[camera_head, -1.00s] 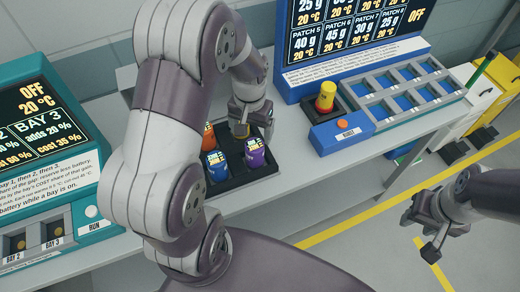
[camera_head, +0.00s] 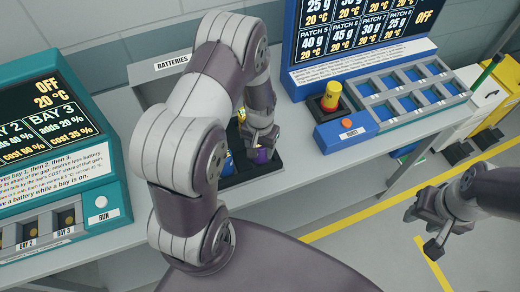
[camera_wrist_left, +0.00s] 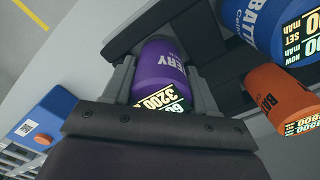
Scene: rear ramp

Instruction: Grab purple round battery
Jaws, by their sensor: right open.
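The purple round battery (camera_head: 262,156) stands in the black battery tray (camera_head: 252,181), mostly covered by my left gripper (camera_head: 262,140) in the head view. In the left wrist view the purple battery (camera_wrist_left: 158,68) sits between my two left fingers, one close on each side. I cannot tell whether the fingers press on it. A blue battery (camera_wrist_left: 255,25) and an orange battery (camera_wrist_left: 275,97) are beside it in the wrist view. The blue one (camera_head: 227,163) also shows partly in the head view. My right gripper (camera_head: 428,226) is open and empty at the right, over the floor.
A teal bay machine (camera_head: 110,190) stands at the left. Bare counter (camera_head: 305,143) lies between tray and blue station.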

